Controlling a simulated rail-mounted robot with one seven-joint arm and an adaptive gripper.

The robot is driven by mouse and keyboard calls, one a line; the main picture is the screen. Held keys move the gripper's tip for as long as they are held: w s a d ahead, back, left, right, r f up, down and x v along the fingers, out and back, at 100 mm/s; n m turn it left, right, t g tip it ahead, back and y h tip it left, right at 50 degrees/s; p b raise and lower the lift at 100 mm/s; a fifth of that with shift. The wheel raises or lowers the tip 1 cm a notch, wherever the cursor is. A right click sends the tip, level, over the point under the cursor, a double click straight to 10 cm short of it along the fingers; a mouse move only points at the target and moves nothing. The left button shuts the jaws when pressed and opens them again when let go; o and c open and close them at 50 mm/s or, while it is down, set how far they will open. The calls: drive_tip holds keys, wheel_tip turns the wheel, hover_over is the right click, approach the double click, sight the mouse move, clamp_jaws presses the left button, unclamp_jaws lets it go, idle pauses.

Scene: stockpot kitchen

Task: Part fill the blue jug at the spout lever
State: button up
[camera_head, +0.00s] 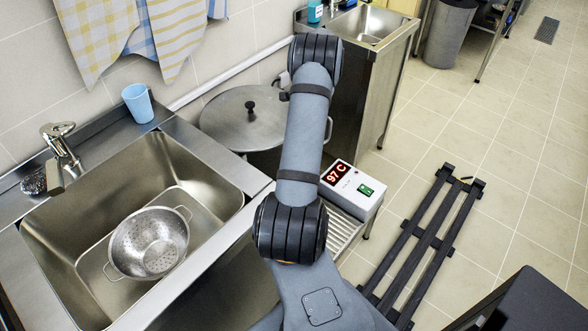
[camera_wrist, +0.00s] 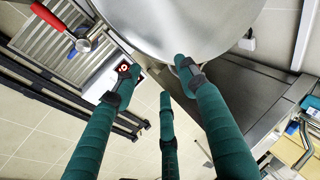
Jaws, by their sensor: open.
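The light blue jug (camera_head: 138,103) stands upright on the steel ledge behind the sink in the head view. The wrist view does not show it. A red lever (camera_wrist: 48,17) on a metal spout (camera_wrist: 82,44) shows at the upper left of the wrist view. It is hidden in the head view. The large lidded steel stockpot (camera_head: 248,118) is partly behind my arm; its side fills the top of the wrist view (camera_wrist: 190,22). My gripper (camera_wrist: 154,84) is open and empty, its dark-tipped green fingers spread near the pot. It is hidden in the head view.
The sink (camera_head: 218,185) holds a colander (camera_head: 148,243), with a tap (camera_head: 60,143) behind. A white box (camera_head: 352,190) reads 97 C beside a slatted drain grate (camera_head: 345,232). A dark rack (camera_head: 430,240) stands at right. Tiled floor lies open beyond it.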

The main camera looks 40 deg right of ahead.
drive_tip(key=s+a+f+m+g+y+b, duration=0.15)
drive_tip(key=s+f+m+b, duration=0.3)
drive_tip(key=s+f, duration=0.8)
drive_tip(key=w+a+r+n+y+p, duration=0.15)
drive_tip(key=a+r+n+p, duration=0.25)
drive_tip(key=a+r+p, duration=0.45)
drive_tip(key=s+b+x, duration=0.1)
drive_tip(key=b+x, duration=0.3)
drive_tip(key=x, duration=0.8)
drive_tip(key=shift+a+f+g, duration=0.2)
drive_tip(key=shift+a+g, duration=0.2)
drive_tip(key=shift+g, duration=0.05)
drive_tip(key=shift+w+m, duration=0.1)
drive_tip(key=shift+m, duration=0.15)
drive_tip(key=shift+c, duration=0.2)
clamp_jaws()
